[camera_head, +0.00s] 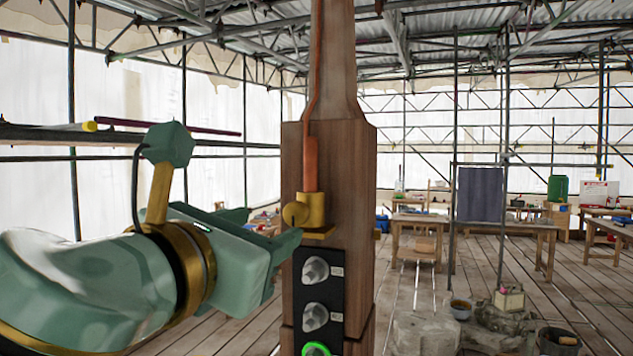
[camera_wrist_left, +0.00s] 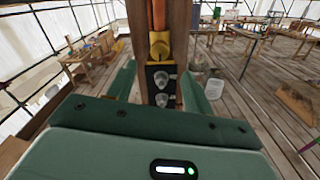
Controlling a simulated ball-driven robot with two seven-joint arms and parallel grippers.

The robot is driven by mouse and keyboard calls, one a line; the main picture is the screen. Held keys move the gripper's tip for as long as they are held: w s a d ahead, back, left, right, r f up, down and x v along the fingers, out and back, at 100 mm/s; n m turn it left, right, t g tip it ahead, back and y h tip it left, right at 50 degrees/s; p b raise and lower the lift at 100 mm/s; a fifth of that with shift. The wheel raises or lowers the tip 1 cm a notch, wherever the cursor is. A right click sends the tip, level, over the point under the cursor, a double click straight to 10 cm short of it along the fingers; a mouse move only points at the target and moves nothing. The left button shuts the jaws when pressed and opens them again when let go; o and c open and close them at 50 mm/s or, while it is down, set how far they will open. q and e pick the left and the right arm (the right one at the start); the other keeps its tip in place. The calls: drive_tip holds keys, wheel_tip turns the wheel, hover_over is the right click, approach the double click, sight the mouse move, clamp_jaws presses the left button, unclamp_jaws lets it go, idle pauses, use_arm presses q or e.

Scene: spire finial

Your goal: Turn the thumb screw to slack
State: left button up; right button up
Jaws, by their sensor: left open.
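The brass thumb screw (camera_head: 296,213) is a round knob on the front of a brass clamp (camera_head: 318,210) on the wooden post (camera_head: 345,180). A copper strip (camera_head: 311,165) runs down the post into the clamp. In the left wrist view the brass thumb screw (camera_wrist_left: 159,50) shows beyond my fingers, near the top. My left gripper (camera_head: 269,228) is open and empty. Its fingers point at the post, just left of and a little below the knob, and appear apart from it. In the left wrist view, my gripper (camera_wrist_left: 160,86) has its fingers spread either side of the post. My right gripper is out of view.
Below the clamp, a black panel (camera_head: 320,290) carries grey knobs with small labels; a green ring (camera_head: 316,349) glows at its bottom. Wooden tables (camera_head: 415,230) stand behind on the plank floor. Stones (camera_head: 425,330) and a bucket (camera_head: 558,341) lie at the right.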

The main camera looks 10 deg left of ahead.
sight(293, 214)
use_arm(q)
drive_tip(key=w+p, duration=0.1)
drive_tip(key=w, duration=0.1)
drive_tip(key=w+d+p, duration=0.1)
drive_tip(key=w, duration=0.2)
drive_tip(key=w+p, duration=0.1)
drive_tip(key=w, duration=0.2)
drive_tip(key=shift+w+d+p, duration=0.1)
drive_tip(key=shift+d+p, duration=0.2)
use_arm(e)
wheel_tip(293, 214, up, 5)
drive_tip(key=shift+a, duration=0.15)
use_arm(q)
drive_tip(key=shift+c, duration=1.2)
drive_tip(key=c, duration=0.7)
